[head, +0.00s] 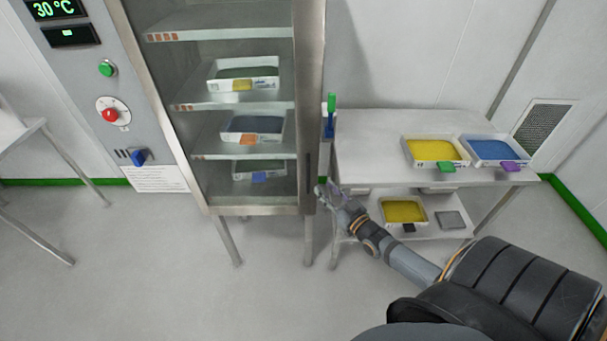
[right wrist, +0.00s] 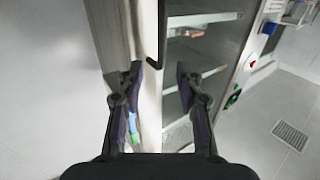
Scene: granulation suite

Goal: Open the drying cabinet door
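The drying cabinet (head: 211,208) stands left of centre in the head view, with a steel-framed glass door (head: 310,70) that looks closed. A dark upright handle (head: 308,172) is on the lower right of the door frame. It also shows as a dark bar in the right wrist view (right wrist: 162,35). My right gripper (head: 328,193) is just right of the frame's lower end. In the right wrist view its fingers are spread (right wrist: 158,75), with the pale cabinet edge beyond the gap and nothing gripped. Contact cannot be told. My left gripper is out of view.
White trays with green, blue and other contents sit on the cabinet shelves. A table (head: 375,130) to the right carries a yellow tray (head: 433,151) and a blue tray (head: 495,150), with another tray (head: 403,211) below. The control panel (head: 85,70) is left. Floor before the cabinet is clear.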

